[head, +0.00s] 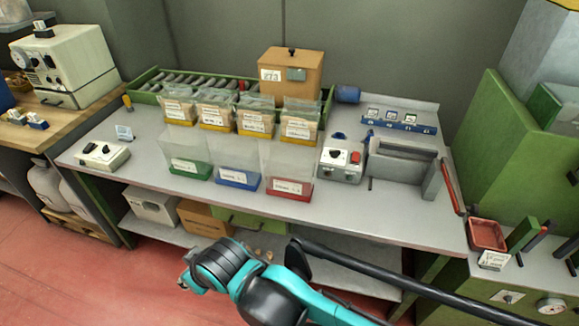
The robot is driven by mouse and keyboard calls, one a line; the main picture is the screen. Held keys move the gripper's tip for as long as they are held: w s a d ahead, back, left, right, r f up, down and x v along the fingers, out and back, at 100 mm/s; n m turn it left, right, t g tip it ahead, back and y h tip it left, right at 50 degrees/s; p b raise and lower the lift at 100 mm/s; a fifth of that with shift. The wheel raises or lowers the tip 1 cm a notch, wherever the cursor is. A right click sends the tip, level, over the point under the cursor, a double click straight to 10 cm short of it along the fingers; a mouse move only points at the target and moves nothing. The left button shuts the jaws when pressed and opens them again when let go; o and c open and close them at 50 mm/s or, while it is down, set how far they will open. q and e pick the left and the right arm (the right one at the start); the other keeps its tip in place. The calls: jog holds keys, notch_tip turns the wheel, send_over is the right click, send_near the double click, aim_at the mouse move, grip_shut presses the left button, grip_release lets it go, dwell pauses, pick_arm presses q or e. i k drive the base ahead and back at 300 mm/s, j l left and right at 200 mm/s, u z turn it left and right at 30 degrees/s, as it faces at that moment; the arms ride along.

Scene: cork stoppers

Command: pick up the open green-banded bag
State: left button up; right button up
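The open green-banded bag (187,157) stands upright near the front edge of the grey bench, leftmost in a front row of three clear bags. It is see-through, with a white label and a green band at its base, and looks empty. A teal and black arm, which looks like my right, reaches in from the lower right. Its gripper end (186,282) is low in front of the bench, well below the bag and apart from it. The fingers are too small and turned away to tell if open or shut. My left gripper is not in view.
A blue-banded bag (238,164) and a red-banded bag (290,174) stand close to the right. Several filled yellow-banded bags (215,112) stand behind. A switch box (103,155) lies to the left. Bare bench (140,160) lies between it and the green-banded bag.

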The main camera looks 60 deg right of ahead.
aim_at(186, 154)
jog(key=z, duration=0.45)
jog(key=l+z, duration=0.15)
jog(key=z, duration=0.3)
jog(key=l+z, duration=0.1)
jog(key=z, duration=0.4)
